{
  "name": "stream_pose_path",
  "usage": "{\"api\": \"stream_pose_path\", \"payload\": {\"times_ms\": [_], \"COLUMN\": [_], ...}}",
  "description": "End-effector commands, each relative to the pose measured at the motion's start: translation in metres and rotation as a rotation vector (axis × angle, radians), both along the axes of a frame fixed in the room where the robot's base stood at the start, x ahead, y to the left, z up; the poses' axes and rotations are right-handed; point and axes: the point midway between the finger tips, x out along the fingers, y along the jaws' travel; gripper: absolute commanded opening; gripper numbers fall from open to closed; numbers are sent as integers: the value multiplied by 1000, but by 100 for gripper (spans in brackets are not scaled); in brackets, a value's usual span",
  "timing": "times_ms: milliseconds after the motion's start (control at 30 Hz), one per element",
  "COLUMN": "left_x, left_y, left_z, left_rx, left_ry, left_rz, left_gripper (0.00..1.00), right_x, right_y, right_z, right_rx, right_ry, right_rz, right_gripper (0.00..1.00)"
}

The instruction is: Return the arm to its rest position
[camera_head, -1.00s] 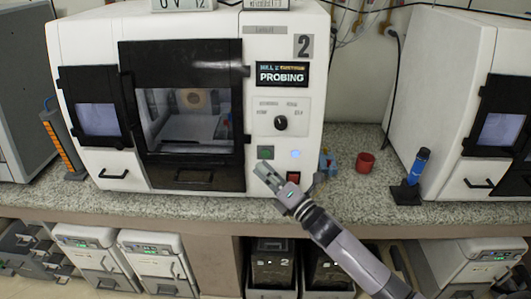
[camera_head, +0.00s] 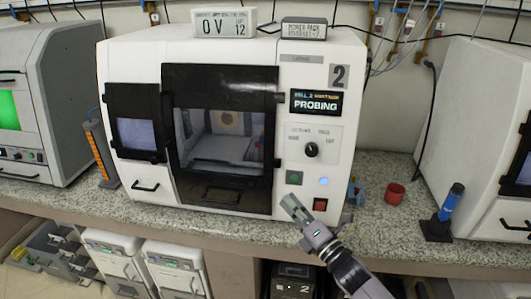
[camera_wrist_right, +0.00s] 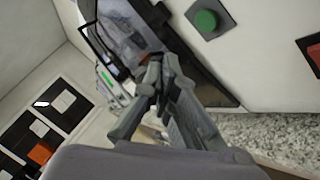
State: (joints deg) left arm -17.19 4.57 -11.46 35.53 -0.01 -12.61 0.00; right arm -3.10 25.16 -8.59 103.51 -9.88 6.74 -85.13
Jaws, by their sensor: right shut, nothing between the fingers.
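My right gripper (camera_head: 293,205) is shut and empty, in front of the lower right part of the white machine (camera_head: 130,65) marked 2. In the head view its tips overlap the area just below the green button (camera_head: 294,178) and left of the red switch (camera_head: 320,204). In the right wrist view its fingertips (camera_wrist_right: 160,72) meet, with the green button (camera_wrist_right: 205,22) above and to the right of them. My right arm (camera_head: 345,265) reaches in from the bottom. My left gripper is in neither view.
The speckled counter (camera_head: 385,225) carries a red cup (camera_head: 395,193) and a blue tool in a black stand (camera_head: 438,228) on the right. Another white machine (camera_head: 480,110) stands at the right edge. The space before the machine door (camera_head: 220,140) is clear.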

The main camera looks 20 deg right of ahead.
Motion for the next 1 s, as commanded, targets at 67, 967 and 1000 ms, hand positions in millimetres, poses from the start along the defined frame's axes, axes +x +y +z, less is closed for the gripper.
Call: {"api": "stream_pose_path", "payload": {"times_ms": [67, 967, 1000], "left_x": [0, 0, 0], "left_y": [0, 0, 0], "left_z": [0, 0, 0], "left_rx": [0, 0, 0], "left_ry": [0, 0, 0], "left_rz": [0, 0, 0], "left_gripper": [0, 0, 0], "right_x": [0, -257, -283], "right_y": [0, -36, -33], "right_z": [-1, -504, -521], "right_rx": [2, 1162, 1210], "right_ry": [3, 1191, 1229], "right_rz": [-1, -756, -823], "right_gripper": [0, 0, 0]}}
